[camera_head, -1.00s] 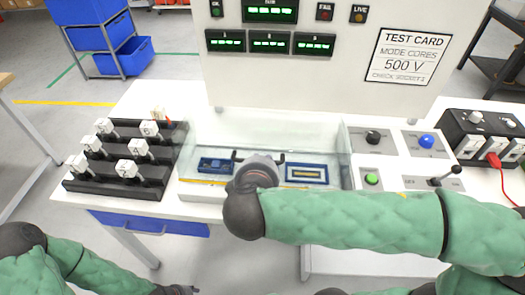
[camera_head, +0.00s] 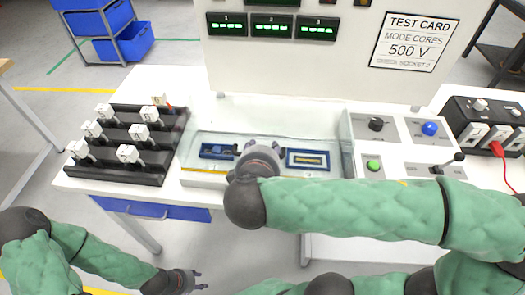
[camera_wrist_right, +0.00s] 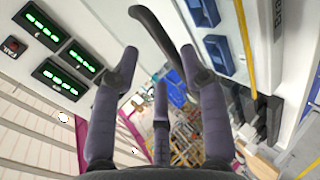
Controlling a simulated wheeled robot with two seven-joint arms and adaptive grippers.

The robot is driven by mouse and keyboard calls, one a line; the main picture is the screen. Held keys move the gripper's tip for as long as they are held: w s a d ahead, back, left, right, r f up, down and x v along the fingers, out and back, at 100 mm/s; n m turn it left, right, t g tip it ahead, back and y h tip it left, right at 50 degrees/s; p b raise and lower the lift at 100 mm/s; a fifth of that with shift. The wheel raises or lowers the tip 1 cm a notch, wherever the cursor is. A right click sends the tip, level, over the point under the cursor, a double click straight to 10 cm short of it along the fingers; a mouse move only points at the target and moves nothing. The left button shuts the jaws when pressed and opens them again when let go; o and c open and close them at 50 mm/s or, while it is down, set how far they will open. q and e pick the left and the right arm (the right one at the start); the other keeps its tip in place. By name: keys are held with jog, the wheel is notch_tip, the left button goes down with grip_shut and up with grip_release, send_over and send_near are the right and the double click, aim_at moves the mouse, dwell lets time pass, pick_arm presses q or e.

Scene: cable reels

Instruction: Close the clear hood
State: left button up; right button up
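The clear hood (camera_head: 280,112) is a see-through cover over the bay in the white bench. Its exact angle is hard to tell. Blue sockets (camera_head: 307,160) show in the bay. My right gripper (camera_head: 263,144) is over the bay's middle, hiding part of it. In the right wrist view, its fingers (camera_wrist_right: 160,62) are spread, and the hood's black curved handle (camera_wrist_right: 158,28) passes close to the fingertips. I cannot tell whether they touch; the fingers are not closed around it. My left gripper (camera_head: 200,280) is low in front of the bench, its fingers apart and empty.
A black rack with white-headed switches (camera_head: 115,165) stands left of the bay. A control panel with a green button (camera_head: 373,165) and a blue knob (camera_head: 430,128) is on the right. A black box with a red cable (camera_head: 480,125) lies beyond it. A display panel (camera_head: 300,60) rises behind.

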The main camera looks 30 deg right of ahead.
jog(key=shift+r, duration=0.1)
jog(key=v, duration=1.2)
dwell(0.5)
